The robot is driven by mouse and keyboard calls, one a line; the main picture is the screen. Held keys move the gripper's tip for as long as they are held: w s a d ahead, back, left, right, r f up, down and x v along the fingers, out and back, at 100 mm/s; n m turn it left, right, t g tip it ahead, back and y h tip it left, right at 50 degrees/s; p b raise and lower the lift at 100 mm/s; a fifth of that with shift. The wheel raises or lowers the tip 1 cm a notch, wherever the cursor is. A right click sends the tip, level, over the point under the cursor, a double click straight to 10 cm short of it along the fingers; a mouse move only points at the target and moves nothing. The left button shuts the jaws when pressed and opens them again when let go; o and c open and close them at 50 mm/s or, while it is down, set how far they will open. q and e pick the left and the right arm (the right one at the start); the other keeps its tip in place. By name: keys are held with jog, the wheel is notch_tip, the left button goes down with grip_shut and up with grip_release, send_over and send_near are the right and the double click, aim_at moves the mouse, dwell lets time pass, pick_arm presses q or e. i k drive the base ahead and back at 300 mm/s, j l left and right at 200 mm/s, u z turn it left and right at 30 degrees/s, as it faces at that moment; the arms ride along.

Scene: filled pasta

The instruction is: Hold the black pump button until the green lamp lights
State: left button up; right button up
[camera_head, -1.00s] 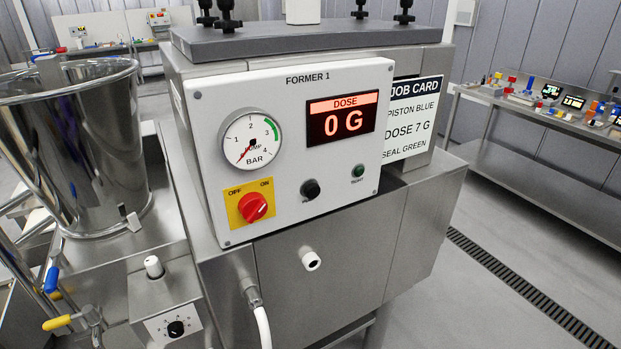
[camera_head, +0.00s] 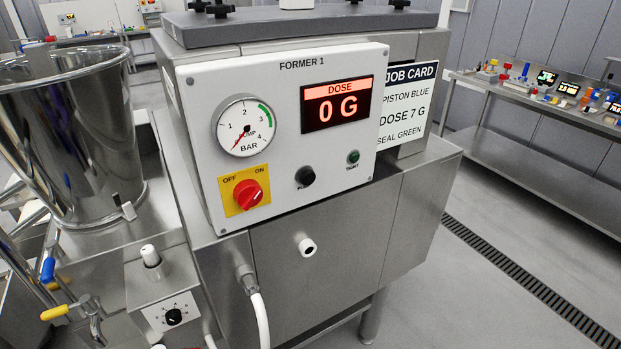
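The black pump button (camera_head: 305,176) sits on the white FORMER 1 panel (camera_head: 287,145), between the red switch and the green lamp. The green lamp (camera_head: 353,157) is dark green and does not look lit. The pressure gauge (camera_head: 245,127) has its red needle at the low end of the scale. The dose display (camera_head: 336,103) reads 0 G. Neither gripper is in view, and nothing touches the button.
A steel hopper (camera_head: 75,140) stands at left, with blue and yellow handled valves below it. A job card (camera_head: 406,110) hangs right of the panel. A white nozzle (camera_head: 307,247) sticks out below it. A steel bench (camera_head: 540,150) with small parts stands at right, with open floor before it.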

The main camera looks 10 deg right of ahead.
aim_at(308, 177)
jog(key=z, duration=1.65)
jog(key=k+j, duration=0.2)
jog(key=k+j+z, duration=0.1)
jog(key=j, duration=0.35)
jog(key=k, duration=0.1)
